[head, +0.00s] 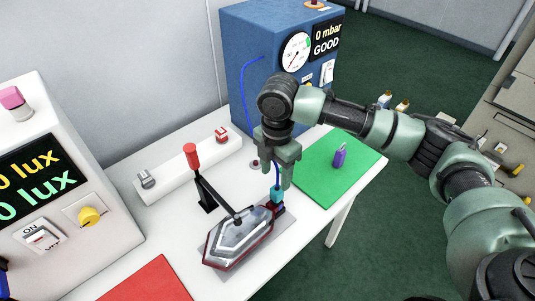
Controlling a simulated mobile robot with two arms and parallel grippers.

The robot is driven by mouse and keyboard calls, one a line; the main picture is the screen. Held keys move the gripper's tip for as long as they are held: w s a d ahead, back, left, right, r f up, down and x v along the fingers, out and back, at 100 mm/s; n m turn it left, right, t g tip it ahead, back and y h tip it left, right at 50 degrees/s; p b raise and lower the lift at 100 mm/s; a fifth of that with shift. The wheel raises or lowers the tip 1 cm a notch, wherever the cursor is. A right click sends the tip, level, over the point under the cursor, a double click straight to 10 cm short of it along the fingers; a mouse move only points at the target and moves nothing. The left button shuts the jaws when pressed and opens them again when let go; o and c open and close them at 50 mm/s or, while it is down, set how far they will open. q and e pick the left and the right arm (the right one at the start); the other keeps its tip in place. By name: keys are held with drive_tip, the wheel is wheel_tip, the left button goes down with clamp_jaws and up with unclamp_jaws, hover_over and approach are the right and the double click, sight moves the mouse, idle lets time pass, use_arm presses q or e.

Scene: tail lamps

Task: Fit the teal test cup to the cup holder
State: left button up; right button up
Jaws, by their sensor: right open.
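The teal test cup (277,193) sits upright at the upper right end of the clamped tail lamp (238,240), on or against a dark fitting (278,209). A thin blue hose (243,100) runs from the blue tester towards it. My right gripper (276,180) points down right at the cup, jaws open, with its fingers partly hiding the cup's top and the hose. I cannot tell whether the fingers touch it. A small round grey piece (254,165) on the table left of the gripper may be the cup holder; I cannot be sure. My left gripper is out of view.
A toggle clamp with a red handle (191,155) stands over the lamp. Behind it is a white bar (185,168). The blue tester (250,45) reads 0 mbar, GOOD. A green mat (318,180) holds a purple item (339,157); a red mat (150,282) lies in front.

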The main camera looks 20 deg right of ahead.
sight(277, 188)
drive_tip(key=shift+d, duration=0.1)
drive_tip(key=f, duration=0.1)
drive_tip(key=s+f, duration=0.1)
drive_tip(key=f, duration=0.2)
drive_tip(key=shift+s+p, duration=0.25)
drive_tip(key=shift+p, duration=0.1)
drive_tip(key=shift+w+f, duration=0.15)
drive_tip(key=shift+f, duration=0.45)
drive_tip(key=shift+w+f, duration=0.15)
drive_tip(key=shift+f, duration=0.4)
drive_tip(key=shift+s+f, duration=0.1)
drive_tip(key=shift+f, duration=0.25)
drive_tip(key=shift+c, duration=0.6)
clamp_jaws()
drive_tip(key=c, duration=0.8)
unclamp_jaws()
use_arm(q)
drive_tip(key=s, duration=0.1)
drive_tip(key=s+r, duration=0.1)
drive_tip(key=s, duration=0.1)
use_arm(e)
clamp_jaws()
